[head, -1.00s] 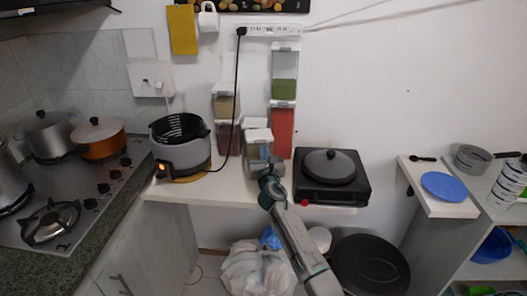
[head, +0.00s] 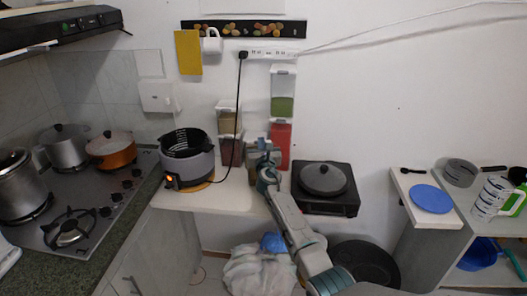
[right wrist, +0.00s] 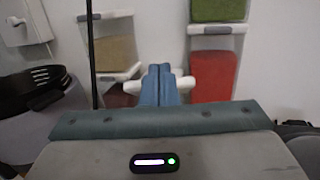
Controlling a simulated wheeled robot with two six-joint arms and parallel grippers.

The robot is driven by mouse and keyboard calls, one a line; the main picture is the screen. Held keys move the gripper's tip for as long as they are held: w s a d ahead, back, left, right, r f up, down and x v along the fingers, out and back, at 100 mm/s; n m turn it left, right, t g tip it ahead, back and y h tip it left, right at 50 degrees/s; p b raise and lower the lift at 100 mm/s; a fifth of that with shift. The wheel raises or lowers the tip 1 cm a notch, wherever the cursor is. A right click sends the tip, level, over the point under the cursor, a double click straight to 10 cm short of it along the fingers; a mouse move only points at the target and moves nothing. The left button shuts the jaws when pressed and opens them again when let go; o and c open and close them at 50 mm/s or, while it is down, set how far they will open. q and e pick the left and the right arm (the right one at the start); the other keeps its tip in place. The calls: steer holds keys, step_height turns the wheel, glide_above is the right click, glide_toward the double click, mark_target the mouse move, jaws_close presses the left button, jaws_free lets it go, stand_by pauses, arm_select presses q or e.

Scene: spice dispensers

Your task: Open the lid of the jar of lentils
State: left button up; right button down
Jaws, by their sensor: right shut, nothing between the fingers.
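Several clear dispensers stand against the wall at the back of the white counter. One holds green contents (head: 283,104), above one with red contents (head: 281,150). To their left, a dispenser with tan contents (head: 230,122) is above one with dark reddish contents (head: 230,153). No readable label shows which holds lentils. A nearer dispenser (head: 250,152) is partly hidden by my right gripper (head: 266,160). This gripper is shut and empty, and its blue fingers are together in the right wrist view (right wrist: 162,84). White parts (right wrist: 186,84) show on both sides of them. Contact is unclear. My left gripper is not in view.
A grey cooker (head: 187,160) stands left of the dispensers, with a black cord hanging between. A black hotplate with a lidded pan (head: 323,178) stands on the right. A white bag (head: 258,272) is below the counter. The stove (head: 90,205) is at far left.

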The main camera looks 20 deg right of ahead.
steer(key=w+r, duration=0.2)
steer(key=shift+w+d+r, duration=0.1)
steer(key=shift+w+d, duration=0.2)
steer(key=shift+d, duration=0.1)
steer(key=shift+w+d+r, duration=0.25)
steer(key=shift+w+r, duration=0.4)
steer(key=shift+w, duration=0.15)
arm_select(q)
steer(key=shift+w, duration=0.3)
arm_select(e)
steer(key=shift+w+d+r, duration=0.2)
steer(key=shift+w, duration=0.3)
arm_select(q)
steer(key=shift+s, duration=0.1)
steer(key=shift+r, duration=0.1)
arm_select(e)
steer(key=shift+s, duration=0.15)
